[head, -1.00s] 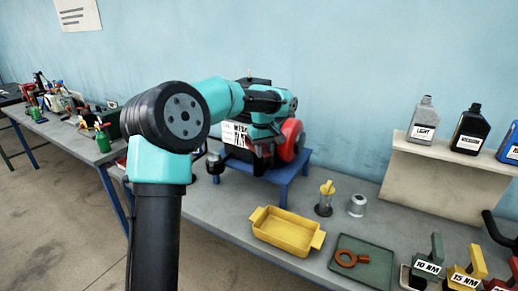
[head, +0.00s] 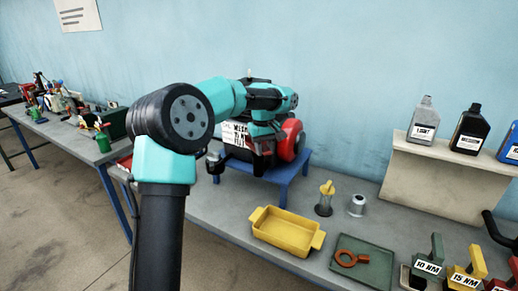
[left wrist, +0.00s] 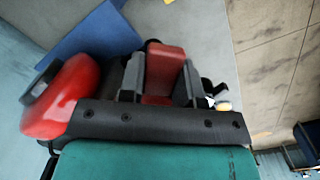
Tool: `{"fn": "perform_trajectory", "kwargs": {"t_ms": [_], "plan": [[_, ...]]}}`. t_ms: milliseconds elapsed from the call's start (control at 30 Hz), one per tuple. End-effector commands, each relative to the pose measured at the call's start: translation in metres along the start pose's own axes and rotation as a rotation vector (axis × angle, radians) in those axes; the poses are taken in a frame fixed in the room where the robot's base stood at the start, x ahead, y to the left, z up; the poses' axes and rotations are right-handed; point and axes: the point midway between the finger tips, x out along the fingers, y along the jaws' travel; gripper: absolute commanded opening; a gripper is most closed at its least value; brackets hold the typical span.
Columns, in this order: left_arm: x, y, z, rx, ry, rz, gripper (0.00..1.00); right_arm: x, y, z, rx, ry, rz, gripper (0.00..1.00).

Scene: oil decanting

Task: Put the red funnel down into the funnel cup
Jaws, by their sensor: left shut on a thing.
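A red block-like piece (left wrist: 165,72) sits between my left gripper's fingers (left wrist: 162,80) in the left wrist view; I take it to be part of the red funnel, whose full shape is hidden. My left gripper is shut on it. In the head view my left gripper (head: 262,142) is in front of the red and black engine, and the funnel cannot be made out there. A small grey cup (head: 356,206), possibly the funnel cup, stands on the bench to the right, apart from my gripper. My right gripper is not in view.
The engine (head: 292,140) stands on a blue stand (head: 285,184). A yellow tray (head: 287,232), a small yellow-topped container (head: 324,200) and a green tray (head: 380,262) with an orange ring tool (head: 352,258) are on the bench. Bottles stand on a shelf (head: 440,155) at right.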

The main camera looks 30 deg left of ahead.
Motion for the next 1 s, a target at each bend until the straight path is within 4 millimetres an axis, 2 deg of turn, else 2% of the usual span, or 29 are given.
{"fn": "perform_trajectory", "kwargs": {"t_ms": [167,1000], "plan": [[-0.0002,0.0003,-0.0001,-0.003,-0.043,-0.026,0.00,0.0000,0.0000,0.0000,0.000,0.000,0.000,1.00],[-0.0090,0.0004,0.0005,-0.002,-0.042,-0.025,0.00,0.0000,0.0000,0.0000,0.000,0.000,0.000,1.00]]}}
